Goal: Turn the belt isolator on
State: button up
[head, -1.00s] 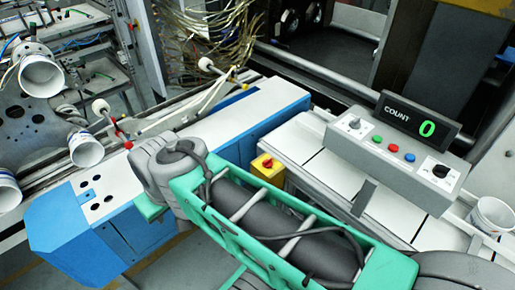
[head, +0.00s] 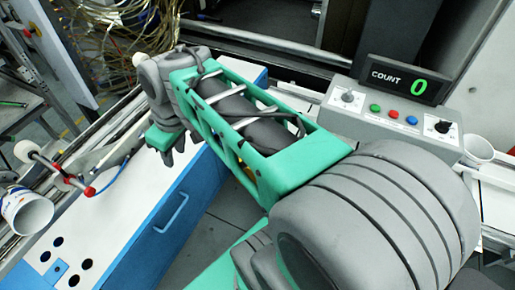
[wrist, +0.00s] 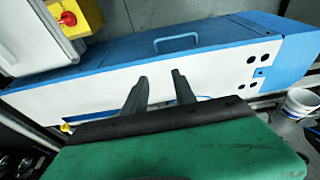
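A yellow box with a red rotary knob, which I take for the belt isolator (wrist: 67,18), shows at the top left of the wrist view, beside a grey-white housing. Its knob setting is too small to read. In the head view my arm hides most of it. My gripper (wrist: 160,82) is open and empty, its two dark fingers apart over the white top of the blue bench. In the head view my gripper (head: 178,155) hangs at the left end of the green arm link, left of the isolator and apart from it.
A grey control panel (head: 385,120) with knobs and coloured buttons carries a COUNT display (head: 410,82) reading 0. The blue and white bench (head: 175,205) lies beneath my gripper.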

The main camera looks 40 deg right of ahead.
jog(key=w+d+f+n+g+y+b, duration=0.1)
jog(key=w+d+f+n+g+b, duration=0.15)
jog(key=d+f+n, duration=0.55)
jog(key=w+d+f+n+g+y+b, duration=0.15)
jog(key=w+d+n, duration=0.25)
jog(key=d, duration=0.8)
jog(key=s+d+f+n+b, duration=0.1)
jog(key=s+d+f+n, duration=0.5)
jog(key=d, duration=0.4)
jog(key=shift+y, duration=0.35)
jog(key=b+x, duration=0.5)
jog(key=w+b+x, duration=0.1)
jog(key=b+x, duration=0.1)
jog(key=x, duration=0.1)
jog(key=shift+w+d+f+b, duration=0.1)
jog(key=shift+d+f+b, duration=0.05)
jog(key=shift+b, duration=0.15)
jog(key=shift+a+f+b, duration=0.2)
jog(key=shift+f+b, duration=0.1)
jog(key=shift+b, duration=0.05)
jog(key=shift+c, duration=0.2)
grip_shut()
